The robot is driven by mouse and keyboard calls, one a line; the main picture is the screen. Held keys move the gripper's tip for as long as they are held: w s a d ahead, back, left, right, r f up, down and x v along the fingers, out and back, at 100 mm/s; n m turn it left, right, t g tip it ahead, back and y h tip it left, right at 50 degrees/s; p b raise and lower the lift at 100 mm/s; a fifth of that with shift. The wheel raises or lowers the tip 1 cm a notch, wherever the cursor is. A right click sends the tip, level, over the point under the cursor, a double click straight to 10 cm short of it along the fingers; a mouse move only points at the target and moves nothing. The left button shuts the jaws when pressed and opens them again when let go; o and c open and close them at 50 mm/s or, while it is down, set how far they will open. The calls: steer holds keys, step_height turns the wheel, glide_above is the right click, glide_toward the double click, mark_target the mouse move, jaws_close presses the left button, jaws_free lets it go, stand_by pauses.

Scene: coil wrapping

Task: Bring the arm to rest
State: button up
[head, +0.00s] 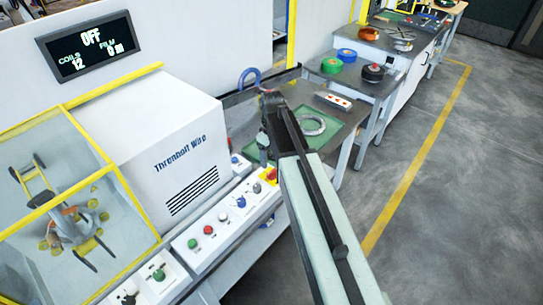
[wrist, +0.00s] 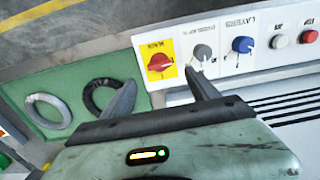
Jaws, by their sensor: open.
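My arm reaches from the lower right up over the bench in the head view. My gripper (head: 268,102) is at its end, in front of the green mat. In the wrist view my gripper (wrist: 160,80) has its two dark fingers spread apart with nothing between them. Beyond the fingertips is a red rotary switch (wrist: 160,62) on a yellow plate; I cannot tell the exact gap. A pale coil (wrist: 47,111) and a dark coil (wrist: 102,96) lie on the green mat (wrist: 66,78). The head view shows one coil (head: 314,124) there.
The control panel (head: 215,225) with knobs and buttons runs along the white machine (head: 165,140). The display (head: 88,46) reads OFF, coils 12, film 9 m. Tables with coloured rolls (head: 347,55) stand beyond. The floor (head: 440,200) at right is clear.

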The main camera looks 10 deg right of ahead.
stand_by(0.4)
steer(key=s+a+m, duration=0.1)
steer(key=s+m, duration=0.6)
steer(key=s, duration=0.7)
steer(key=shift+s+a, duration=0.25)
